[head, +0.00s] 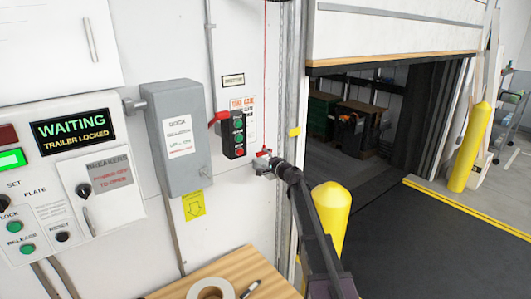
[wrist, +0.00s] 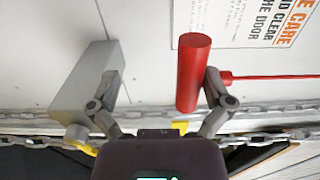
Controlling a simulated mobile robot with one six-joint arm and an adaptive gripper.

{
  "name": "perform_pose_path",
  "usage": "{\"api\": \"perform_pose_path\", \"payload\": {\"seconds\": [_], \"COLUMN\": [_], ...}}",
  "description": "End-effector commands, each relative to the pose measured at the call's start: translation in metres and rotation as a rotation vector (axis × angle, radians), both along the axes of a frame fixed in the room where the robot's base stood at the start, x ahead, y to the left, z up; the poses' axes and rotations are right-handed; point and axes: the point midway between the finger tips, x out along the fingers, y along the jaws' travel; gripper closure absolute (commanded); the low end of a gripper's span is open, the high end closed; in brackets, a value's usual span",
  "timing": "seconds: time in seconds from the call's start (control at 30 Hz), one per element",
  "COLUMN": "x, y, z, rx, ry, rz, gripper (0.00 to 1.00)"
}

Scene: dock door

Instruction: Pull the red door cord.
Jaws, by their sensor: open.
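The red door cord (head: 264,95) hangs down the wall left of the dock opening. Its red handle (head: 263,153) is mostly hidden by my gripper (head: 264,163) in the head view. In the wrist view the handle is a thick red cylinder (wrist: 194,70), with the thin cord (wrist: 270,77) running off to the right. My gripper (wrist: 162,80) is open in the wrist view. The handle shows between the fingers, much closer to the right finger; I cannot tell whether they touch.
A button box (head: 235,137) and a grey cabinet (head: 176,138) are on the wall left of the cord. A yellow bollard (head: 332,212) stands beside my arm. A wooden tabletop (head: 180,288) lies below. The dock door (head: 400,35) is raised, its lower edge across the upper opening.

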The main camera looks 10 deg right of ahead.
Motion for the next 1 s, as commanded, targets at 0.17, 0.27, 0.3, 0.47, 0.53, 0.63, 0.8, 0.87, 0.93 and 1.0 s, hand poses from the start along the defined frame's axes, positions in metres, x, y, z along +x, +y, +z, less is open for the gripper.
{"api": "perform_pose_path", "payload": {"seconds": [0.17, 0.27, 0.3, 0.47, 0.53, 0.63, 0.8, 0.87, 0.93, 1.0], "x": [-0.007, -0.014, -0.016, -0.026, -0.030, -0.036, -0.047, -0.051, -0.055, -0.059], "y": [-0.004, -0.007, -0.008, -0.013, -0.015, -0.019, -0.025, -0.027, -0.029, -0.031], "z": [0.000, 0.000, 0.000, 0.000, 0.000, 0.000, 0.000, 0.000, 0.000, 0.000], "rx": [0.000, 0.000, 0.000, 0.000, 0.000, 0.000, 0.000, 0.000, 0.000, 0.000], "ry": [0.000, 0.000, 0.000, 0.000, 0.000, 0.000, 0.000, 0.000, 0.000, 0.000], "rz": [-0.001, -0.001, -0.001, 0.000, 0.000, 0.000, -0.001, -0.001, 0.000, 0.000], "gripper": [0.00, 0.00, 0.00, 0.00, 0.00, 0.00, 0.00, 0.00, 0.00, 0.00]}}
